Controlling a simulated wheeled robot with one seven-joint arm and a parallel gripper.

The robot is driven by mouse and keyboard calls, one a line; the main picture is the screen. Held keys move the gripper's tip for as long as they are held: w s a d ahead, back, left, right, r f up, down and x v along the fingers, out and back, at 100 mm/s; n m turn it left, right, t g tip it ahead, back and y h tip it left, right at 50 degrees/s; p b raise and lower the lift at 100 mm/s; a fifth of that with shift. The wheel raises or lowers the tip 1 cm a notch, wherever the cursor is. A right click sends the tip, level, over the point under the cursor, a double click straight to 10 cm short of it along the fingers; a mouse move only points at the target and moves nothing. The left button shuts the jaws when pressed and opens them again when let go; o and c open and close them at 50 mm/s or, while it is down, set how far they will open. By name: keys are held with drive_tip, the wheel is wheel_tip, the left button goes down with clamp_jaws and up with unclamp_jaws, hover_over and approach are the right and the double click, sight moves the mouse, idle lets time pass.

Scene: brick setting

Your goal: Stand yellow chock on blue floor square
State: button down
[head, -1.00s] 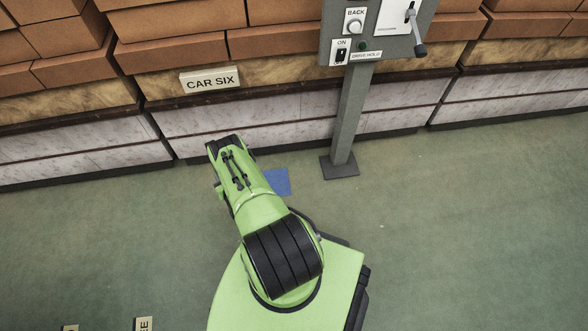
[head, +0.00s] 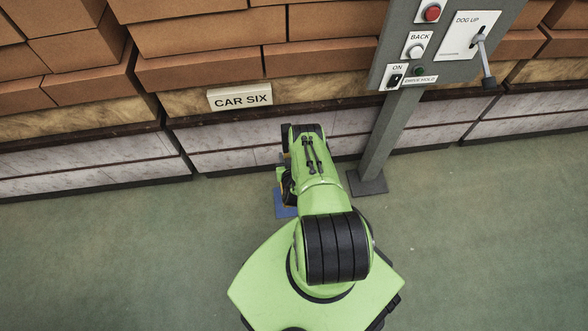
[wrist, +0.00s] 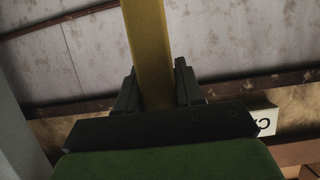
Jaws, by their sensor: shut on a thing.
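The yellow chock (wrist: 148,50) shows in the wrist view as a long bar running up between the two dark fingers of my gripper (wrist: 155,90). My gripper is shut on it. The chock's far end runs out of the top of that view. In the head view my arm covers most of the gripper and the chock. The blue floor square (head: 281,212) lies on the green floor, partly hidden by my arm. My gripper (head: 288,186) appears over or beside the square. I cannot tell whether the chock touches it.
A grey post with a control box (head: 440,45) stands on a dark foot (head: 367,184) just right of the arm. A low pale panelled wall (head: 225,158) with a CAR SIX sign (head: 240,98) and brick stacks above runs behind. The floor (head: 120,240) at left is clear.

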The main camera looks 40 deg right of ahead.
wheel_tip(320, 180, down, 7)
drive_tip(key=b, duration=0.3)
drive_tip(key=shift+w, duration=0.15)
drive_tip(key=shift+d+r, duration=0.1)
drive_tip(key=c, duration=0.7)
unclamp_jaws()
drive_tip(key=shift+f, duration=0.2)
drive_tip(key=shift+r, duration=0.1)
